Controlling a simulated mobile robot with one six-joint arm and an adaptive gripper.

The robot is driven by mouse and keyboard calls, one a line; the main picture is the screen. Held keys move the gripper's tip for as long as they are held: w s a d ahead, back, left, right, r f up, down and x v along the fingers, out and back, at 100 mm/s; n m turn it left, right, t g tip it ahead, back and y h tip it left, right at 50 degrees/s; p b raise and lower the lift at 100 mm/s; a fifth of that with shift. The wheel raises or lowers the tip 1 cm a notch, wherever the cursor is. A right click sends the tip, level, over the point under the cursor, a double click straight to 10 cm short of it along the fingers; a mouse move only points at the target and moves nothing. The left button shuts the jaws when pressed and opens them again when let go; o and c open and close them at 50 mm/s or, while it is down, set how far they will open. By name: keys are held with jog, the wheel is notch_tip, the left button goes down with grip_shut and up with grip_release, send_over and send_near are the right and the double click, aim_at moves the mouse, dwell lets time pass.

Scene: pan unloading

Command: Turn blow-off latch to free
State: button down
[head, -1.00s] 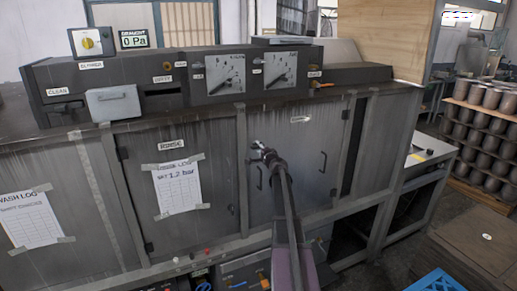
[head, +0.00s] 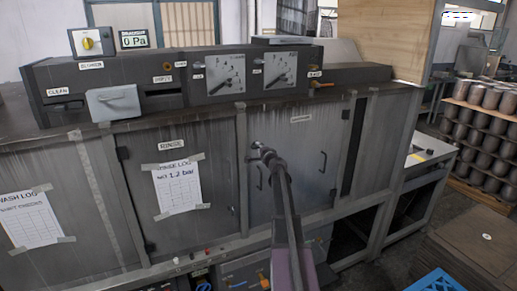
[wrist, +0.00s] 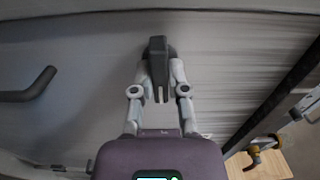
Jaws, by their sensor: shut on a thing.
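The blow-off latch (wrist: 158,55) is a dark grey upright lever on a round base, mounted on a grey metal panel in the wrist view. My gripper (wrist: 158,80) is shut on it, with one grey finger on each side. In the head view my gripper (head: 262,153) is at the upper left part of the right-hand door (head: 300,160), below and left of a small label. There the latch is mostly hidden behind the gripper and cannot be made out clearly.
A dark bar handle (wrist: 30,85) sticks out left of my gripper in the wrist view. A control box (head: 245,75) with two gauges sits above. Stacked brown pots (head: 480,125) stand far right.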

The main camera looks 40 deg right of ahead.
jog(key=shift+m, duration=0.3)
jog(key=c, duration=0.6)
grip_release()
jog(key=shift+c, duration=0.2)
jog(key=shift+s, duration=0.15)
jog(key=v, duration=1.1)
jog(key=shift+s, duration=0.35)
